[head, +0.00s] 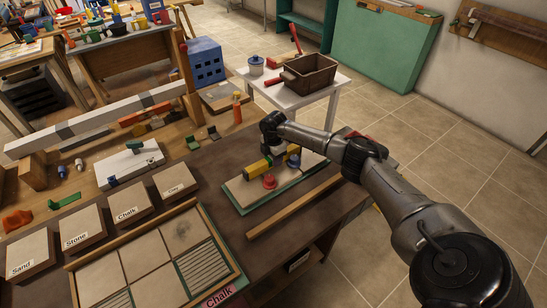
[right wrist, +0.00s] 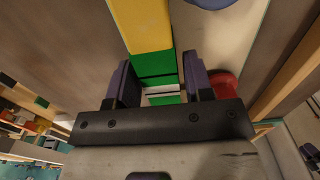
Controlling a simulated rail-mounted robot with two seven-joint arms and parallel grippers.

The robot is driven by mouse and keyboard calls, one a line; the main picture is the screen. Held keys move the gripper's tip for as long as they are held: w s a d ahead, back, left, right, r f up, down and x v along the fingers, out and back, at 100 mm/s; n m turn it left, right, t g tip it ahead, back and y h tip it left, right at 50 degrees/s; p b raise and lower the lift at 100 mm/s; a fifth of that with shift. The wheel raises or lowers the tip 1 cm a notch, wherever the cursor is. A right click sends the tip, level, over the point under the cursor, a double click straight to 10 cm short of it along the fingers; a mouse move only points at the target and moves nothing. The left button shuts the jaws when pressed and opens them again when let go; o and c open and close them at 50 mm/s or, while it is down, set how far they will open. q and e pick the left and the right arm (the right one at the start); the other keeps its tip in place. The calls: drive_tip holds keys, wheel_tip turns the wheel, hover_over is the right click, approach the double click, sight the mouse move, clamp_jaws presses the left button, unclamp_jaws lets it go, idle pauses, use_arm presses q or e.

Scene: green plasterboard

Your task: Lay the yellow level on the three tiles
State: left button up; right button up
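The yellow level (head: 257,168) is partly hidden by my right gripper in the head view. It lies over or beside pale tiles (head: 285,181) on a green-edged board, near a red knob (head: 269,182) and a blue knob (head: 294,161). In the right wrist view the level (right wrist: 142,27) shows a yellow body and a green end. My right gripper (right wrist: 160,85) has its two dark fingers apart, one on each side of the green end, with gaps visible. The red knob (right wrist: 223,84) is just right of the right finger. My left gripper is not in view.
A wooden strip (head: 293,206) lies in front of the board. A framed tile panel (head: 150,262) and labelled blocks for Sand, Stone, Chalk and Clay (head: 175,178) are to the left. A white side table (head: 290,98) with a brown crate (head: 308,76) stands behind.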

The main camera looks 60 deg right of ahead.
drive_tip(key=shift+o, duration=1.1)
wheel_tip(320, 180, up, 14)
drive_tip(key=p, duration=0.1)
drive_tip(key=shift+f, duration=0.15)
